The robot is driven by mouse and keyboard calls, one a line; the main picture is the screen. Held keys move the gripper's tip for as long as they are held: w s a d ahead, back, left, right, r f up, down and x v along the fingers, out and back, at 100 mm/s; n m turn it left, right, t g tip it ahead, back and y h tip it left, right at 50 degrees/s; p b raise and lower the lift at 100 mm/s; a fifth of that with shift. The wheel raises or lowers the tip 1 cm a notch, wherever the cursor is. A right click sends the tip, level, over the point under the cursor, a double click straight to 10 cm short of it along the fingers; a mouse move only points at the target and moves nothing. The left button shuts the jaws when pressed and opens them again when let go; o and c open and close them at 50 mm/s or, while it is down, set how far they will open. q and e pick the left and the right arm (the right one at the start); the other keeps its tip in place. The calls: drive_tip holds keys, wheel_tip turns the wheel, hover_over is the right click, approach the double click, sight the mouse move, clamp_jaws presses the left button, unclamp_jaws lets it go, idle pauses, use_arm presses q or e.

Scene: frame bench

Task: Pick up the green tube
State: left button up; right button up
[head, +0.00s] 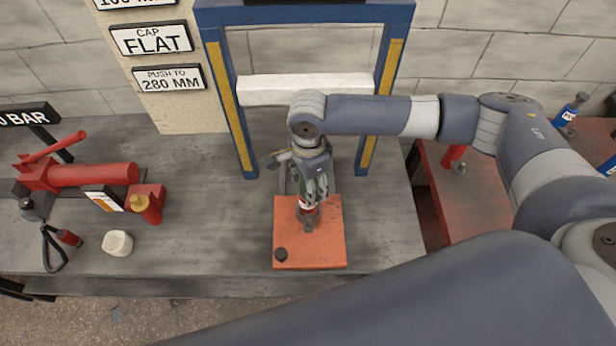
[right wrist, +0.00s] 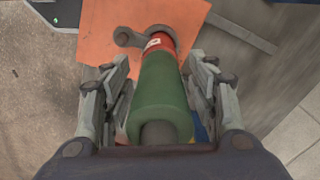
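The green tube (right wrist: 160,92) is seen from above between the fingers of my right gripper (right wrist: 160,62) in the right wrist view. Its far end is a red collar (right wrist: 158,40) with a white label, next to a grey metal eye (right wrist: 126,37) over the orange plate. A narrow gap shows between the tube and each finger, so the gripper looks open around it. In the head view my right gripper (head: 311,190) points down over the orange plate (head: 325,248) and hides most of the tube. My left gripper is not in view.
A blue press frame (head: 221,85) with a white crossbeam (head: 270,91) stands behind the gripper. A red hand pump (head: 90,175) and a whitish block (head: 117,243) are on the bench at left. A red table (head: 470,205) is at right. Bare bench (head: 205,215) lies left of the plate.

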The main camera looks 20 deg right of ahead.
drive_tip(key=c, duration=0.9)
clamp_jaws()
drive_tip(key=shift+r, duration=0.2)
